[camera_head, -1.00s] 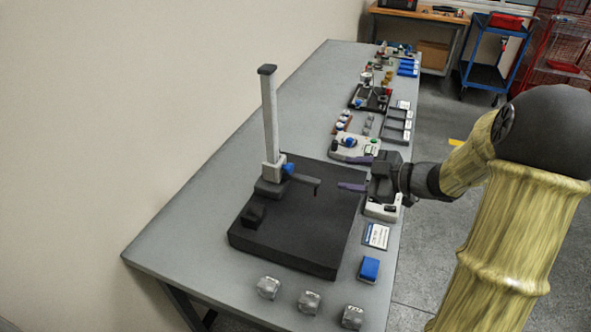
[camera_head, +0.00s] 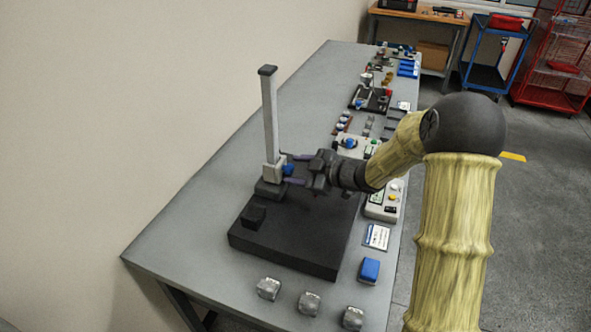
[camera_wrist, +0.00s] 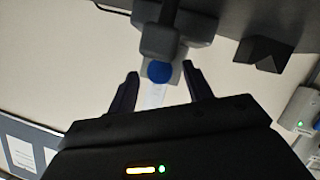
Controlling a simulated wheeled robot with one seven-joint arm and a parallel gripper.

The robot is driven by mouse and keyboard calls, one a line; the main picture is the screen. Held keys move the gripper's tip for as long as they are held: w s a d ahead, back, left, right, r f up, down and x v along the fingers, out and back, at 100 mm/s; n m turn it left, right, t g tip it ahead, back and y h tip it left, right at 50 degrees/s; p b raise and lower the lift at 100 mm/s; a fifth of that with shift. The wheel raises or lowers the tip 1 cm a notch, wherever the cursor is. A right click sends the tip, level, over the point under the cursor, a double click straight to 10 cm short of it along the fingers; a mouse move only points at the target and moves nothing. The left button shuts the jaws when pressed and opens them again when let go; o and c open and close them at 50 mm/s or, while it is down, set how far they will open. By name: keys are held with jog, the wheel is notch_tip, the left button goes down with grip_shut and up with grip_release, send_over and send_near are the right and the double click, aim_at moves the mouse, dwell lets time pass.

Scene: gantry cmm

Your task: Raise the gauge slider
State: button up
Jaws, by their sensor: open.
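The height gauge has a pale upright column (camera_head: 270,115) with a dark cap, standing on a black surface plate (camera_head: 290,244). Its slider (camera_head: 273,171) is a pale block low on the column, close above the dark gauge base (camera_head: 269,190). A blue knob (camera_head: 289,170) sits on the slider and also shows in the wrist view (camera_wrist: 159,72). My gripper (camera_head: 290,169) is open at the slider, its fingers on either side of the blue knob. In the wrist view my fingers (camera_wrist: 160,88) are apart, with the knob near their tips. Contact cannot be told.
A small black block (camera_head: 254,215) lies on the plate. A control box (camera_head: 382,206) and a label card (camera_head: 376,236) sit on the right side. The table left of the plate is clear.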

aim_at(296, 177)
jog(key=shift+w+a+f, duration=0.2)
jog(key=shift+w+a, duration=0.05)
jog(key=shift+a, duration=0.1)
grip_shut()
notch_tip(296, 177, up, 17)
jog(key=p, duration=1.3)
jog(key=shift+f+p, duration=0.15)
jog(key=shift+p, duration=0.2)
grip_release()
jog(key=shift+f, duration=0.1)
